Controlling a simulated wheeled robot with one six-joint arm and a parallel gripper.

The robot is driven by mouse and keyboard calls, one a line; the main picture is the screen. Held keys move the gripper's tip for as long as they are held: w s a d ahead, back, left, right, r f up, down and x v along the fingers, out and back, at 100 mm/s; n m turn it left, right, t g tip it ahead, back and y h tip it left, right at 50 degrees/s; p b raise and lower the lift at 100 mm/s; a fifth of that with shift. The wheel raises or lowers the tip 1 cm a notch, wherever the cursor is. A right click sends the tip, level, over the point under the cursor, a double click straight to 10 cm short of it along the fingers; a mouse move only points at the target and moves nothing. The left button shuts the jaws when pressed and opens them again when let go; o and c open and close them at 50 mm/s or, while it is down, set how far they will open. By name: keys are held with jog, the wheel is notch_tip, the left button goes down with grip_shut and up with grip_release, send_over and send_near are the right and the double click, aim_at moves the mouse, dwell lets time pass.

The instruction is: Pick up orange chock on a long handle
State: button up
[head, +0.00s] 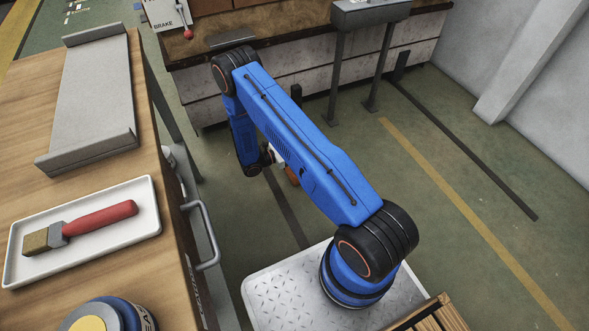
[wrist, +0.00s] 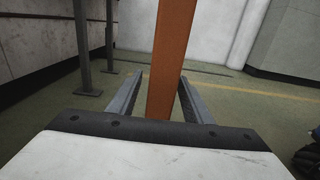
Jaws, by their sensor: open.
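An orange-brown upright bar (wrist: 173,55) fills the middle of the wrist view, running from the top edge down between my fingers. It looks like the long handle of the chock; the wedge itself is not visible. My gripper (wrist: 160,98) is open, with one finger on each side of the bar and a gap showing on both sides. In the head view a small orange-brown piece (head: 292,177) shows under my blue arm, beside the pale gripper body; my fingers are hidden there.
A wooden workbench (head: 163,262) on the left holds a white tray (head: 85,258) with a red-handled brush (head: 95,220). A brake panel and a bench (head: 270,30) stand at the back. Grey posts (head: 336,80) rise from the floor. Green floor (head: 440,200) is clear to the right.

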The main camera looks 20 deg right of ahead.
jog(key=shift+d, duration=0.25)
grip_shut()
dwell(1.3)
